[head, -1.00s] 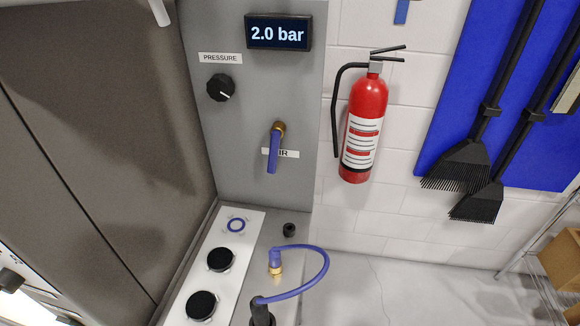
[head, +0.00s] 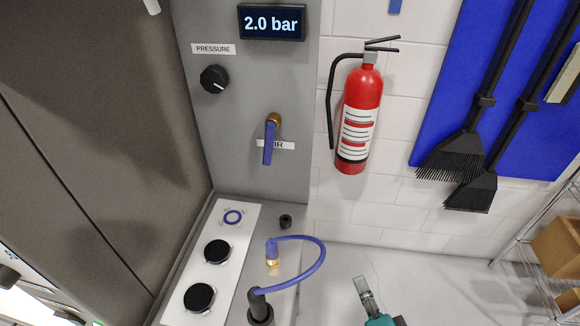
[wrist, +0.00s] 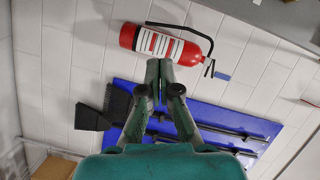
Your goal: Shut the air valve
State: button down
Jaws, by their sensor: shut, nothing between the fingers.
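The air valve (head: 268,147) is a blue lever on a brass fitting, on the grey panel in the head view. Its lever hangs down in front of the AIR label (head: 287,145). The display (head: 271,23) above reads 2.0 bar. My gripper (head: 363,284) is at the bottom of the head view, low and to the right of the valve, well apart from it. In the wrist view my gripper (wrist: 159,66) has its fingertips together with nothing between them. The valve is not seen in the wrist view.
A black pressure knob (head: 214,79) is on the panel. A blue hose (head: 322,260) loops from a fitting below. A red fire extinguisher (head: 361,110) hangs on the wall right of the panel; it also shows in the wrist view (wrist: 128,37). Brushes (head: 456,153) hang on a blue board.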

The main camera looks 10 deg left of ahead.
aim_at(270, 141)
jog(key=w+a+r+g+y, duration=0.1)
jog(key=w+a+r+y, duration=0.2)
jog(key=r, duration=0.5)
jog(key=w+a+r+y, duration=0.4)
jog(key=w+a+r, duration=0.1)
jog(key=w+r, duration=0.2)
jog(key=shift+w+a+r+g+y, duration=0.3)
jog(key=shift+r+g, duration=0.1)
jog(key=shift+r, duration=0.5)
jog(key=x, duration=0.4)
jog(key=s+a+x, duration=0.1)
jog(key=x, duration=0.3)
jog(key=s+a+x, duration=0.1)
jog(key=x, duration=0.3)
jog(key=shift+w+a+r, duration=0.2)
jog(key=shift+w+a, duration=0.1)
jog(key=shift+a, duration=0.1)
